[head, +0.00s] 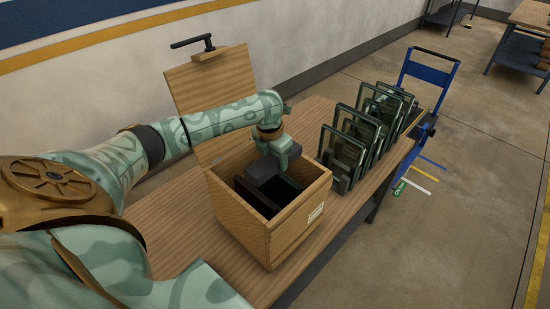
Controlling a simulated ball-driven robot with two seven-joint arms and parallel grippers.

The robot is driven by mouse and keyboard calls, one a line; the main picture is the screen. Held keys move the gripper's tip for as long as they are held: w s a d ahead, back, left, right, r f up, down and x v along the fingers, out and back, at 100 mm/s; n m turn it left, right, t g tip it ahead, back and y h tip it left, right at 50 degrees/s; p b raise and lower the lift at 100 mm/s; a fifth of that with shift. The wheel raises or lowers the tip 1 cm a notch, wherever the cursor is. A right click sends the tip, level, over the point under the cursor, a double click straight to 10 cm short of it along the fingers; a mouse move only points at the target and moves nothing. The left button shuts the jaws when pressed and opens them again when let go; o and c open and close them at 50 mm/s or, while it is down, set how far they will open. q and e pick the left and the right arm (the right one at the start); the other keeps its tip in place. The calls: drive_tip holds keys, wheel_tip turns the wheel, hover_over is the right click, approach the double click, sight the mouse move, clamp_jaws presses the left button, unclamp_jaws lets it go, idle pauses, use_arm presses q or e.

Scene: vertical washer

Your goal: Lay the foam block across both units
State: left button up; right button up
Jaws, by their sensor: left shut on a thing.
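My left gripper (279,150) is over the open wooden crate (242,222) on the table. It is shut on a dark grey block (262,169), which looks like the foam block, near the crate's back rim. Dark upright units (262,199) stand inside the crate, below and in front of the block. Their number and exact edges are hard to tell in the shadow. I cannot tell whether the block touches them. My right gripper is not in view.
The crate's lid (213,88), with a black handle, stands upright behind it. Several framed glass panels (347,150) stand in a rack to the right on the wooden table (180,208). A blue trolley (428,72) is beyond. The table left of the crate is clear.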

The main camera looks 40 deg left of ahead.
use_arm(q)
wheel_tip(320, 180, down, 7)
drive_tip(key=b, duration=0.7)
drive_tip(key=shift+f+b, duration=0.4)
drive_tip(key=shift+f, duration=0.95)
drive_tip(key=o, duration=1)
drive_tip(key=r+p, duration=0.1)
drive_tip(key=r, duration=0.4)
drive_tip(key=s+r+p, duration=0.1)
drive_tip(key=r, duration=0.4)
drive_tip(key=s+r+p, duration=0.1)
drive_tip(key=r, duration=0.5)
drive_tip(key=shift+s+a+r, duration=0.1)
drive_tip(key=shift+s, duration=0.15)
